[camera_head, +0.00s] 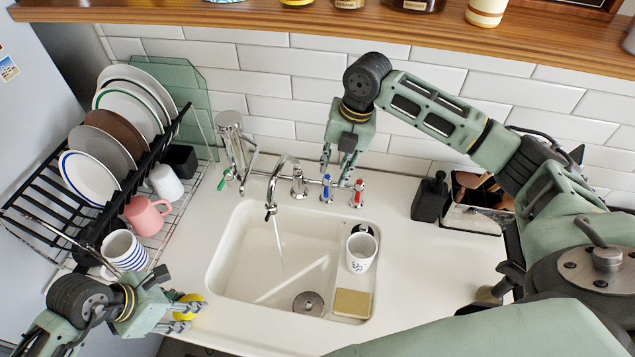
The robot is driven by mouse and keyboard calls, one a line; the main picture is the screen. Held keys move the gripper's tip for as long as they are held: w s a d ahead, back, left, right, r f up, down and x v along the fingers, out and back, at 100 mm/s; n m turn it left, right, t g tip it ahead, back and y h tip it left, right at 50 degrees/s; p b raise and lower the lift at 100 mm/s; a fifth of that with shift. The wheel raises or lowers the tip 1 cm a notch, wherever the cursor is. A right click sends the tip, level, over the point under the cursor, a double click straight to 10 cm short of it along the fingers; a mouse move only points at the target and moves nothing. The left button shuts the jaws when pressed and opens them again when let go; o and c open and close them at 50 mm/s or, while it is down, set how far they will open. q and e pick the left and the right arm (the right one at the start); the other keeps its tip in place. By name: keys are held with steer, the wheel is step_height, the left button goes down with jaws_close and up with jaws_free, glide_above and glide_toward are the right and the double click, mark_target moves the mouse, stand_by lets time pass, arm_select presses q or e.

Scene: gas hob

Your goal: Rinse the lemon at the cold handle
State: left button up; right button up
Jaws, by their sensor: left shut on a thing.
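The yellow lemon (191,299) is in my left gripper (186,312), which is shut on it over the counter at the sink's front left corner. My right gripper (336,172) hangs above the tap handles at the back of the sink, fingers apart and pointing down. The blue cold handle (326,188) is just below its fingertips; I cannot tell whether they touch. The red handle (357,192) stands to the right of it. A thin stream of water (279,244) runs from the curved spout (272,190) into the sink (235,255).
A dish rack (70,215) with plates and mugs fills the left side. A white cup (361,252) and a yellow sponge (352,303) sit at the sink's right side. A black bottle (430,197) stands at the back right. The sink's main basin is clear.

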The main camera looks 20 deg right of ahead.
mark_target(326, 190)
arm_select(q)
steer(key=shift+a, duration=0.1)
steer(key=shift+r+p, duration=0.7)
arm_select(e)
steer(key=shift+n, duration=0.3)
steer(key=f, duration=0.4)
steer(key=a+f, duration=0.1)
steer(key=shift+w+f, duration=0.25)
steer(key=shift+f, duration=0.15)
arm_select(q)
steer(key=shift+r, duration=0.1)
arm_select(e)
steer(key=shift+w+a+f, duration=0.1)
steer(key=shift+f, duration=0.65)
steer(key=shift+c, duration=0.6)
